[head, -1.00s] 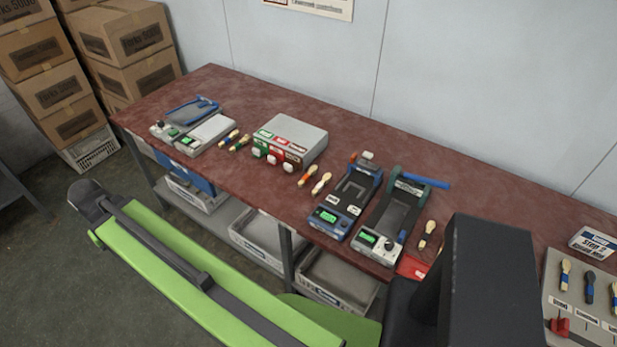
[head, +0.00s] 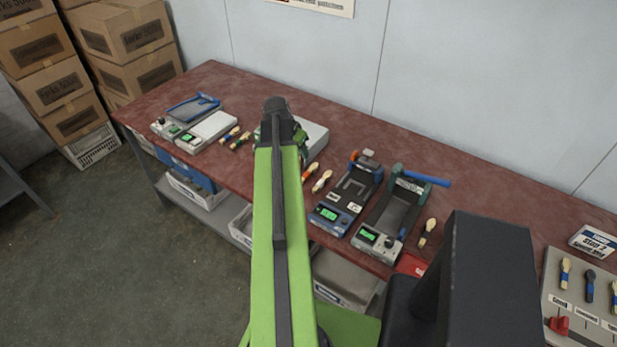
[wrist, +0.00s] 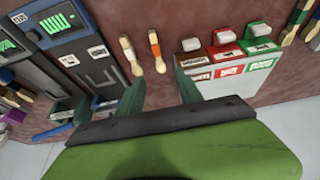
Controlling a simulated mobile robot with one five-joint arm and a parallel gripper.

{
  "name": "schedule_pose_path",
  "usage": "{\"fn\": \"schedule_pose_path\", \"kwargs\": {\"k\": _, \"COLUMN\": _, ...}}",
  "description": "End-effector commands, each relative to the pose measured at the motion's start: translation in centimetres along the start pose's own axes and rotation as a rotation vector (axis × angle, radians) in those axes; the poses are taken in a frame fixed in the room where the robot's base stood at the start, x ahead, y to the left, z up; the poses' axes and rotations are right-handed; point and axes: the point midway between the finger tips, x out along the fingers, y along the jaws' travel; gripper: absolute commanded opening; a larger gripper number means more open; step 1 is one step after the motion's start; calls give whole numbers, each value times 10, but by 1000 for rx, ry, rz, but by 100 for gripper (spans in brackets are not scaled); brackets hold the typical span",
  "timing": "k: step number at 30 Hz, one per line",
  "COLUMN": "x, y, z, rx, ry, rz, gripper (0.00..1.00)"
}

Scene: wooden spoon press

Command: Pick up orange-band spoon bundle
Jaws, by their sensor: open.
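The orange-band spoon bundle (head: 310,172) lies on the red-brown bench, between the grey box and the blue press. It also shows in the wrist view (wrist: 156,50), lying beside a pale-band bundle (wrist: 130,54). My gripper (wrist: 158,92) is open and empty in the wrist view. Its two dark green fingers point toward the bench, and in the picture the orange-band bundle appears above the gap between them. The bundle is apart from both fingers. In the head view my arm hides most of my gripper and part of the grey box.
A blue press (head: 346,198) and a dark press (head: 391,220) stand to the right in the head view. More bundles (head: 235,138) lie left of the box.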

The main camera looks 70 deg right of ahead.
Motion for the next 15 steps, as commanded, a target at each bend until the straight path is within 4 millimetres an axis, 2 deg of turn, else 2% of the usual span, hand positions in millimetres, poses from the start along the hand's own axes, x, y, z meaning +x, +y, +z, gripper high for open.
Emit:
{"fn": "schedule_pose_path", "kwargs": {"k": 1, "x": 19, "y": 0, "z": 3, "rx": 1, "ry": 0, "rz": 0, "gripper": 43}}
{"fn": "schedule_pose_path", "kwargs": {"k": 9, "x": 82, "y": -1, "z": 4, "rx": -1, "ry": -1, "rz": 0, "gripper": 43}}
{"fn": "schedule_pose_path", "kwargs": {"k": 12, "x": 102, "y": 0, "z": 4, "rx": 0, "ry": -1, "rz": 0, "gripper": 43}}
{"fn": "schedule_pose_path", "kwargs": {"k": 15, "x": 110, "y": 0, "z": 2, "rx": -1, "ry": -1, "rz": 0, "gripper": 43}}
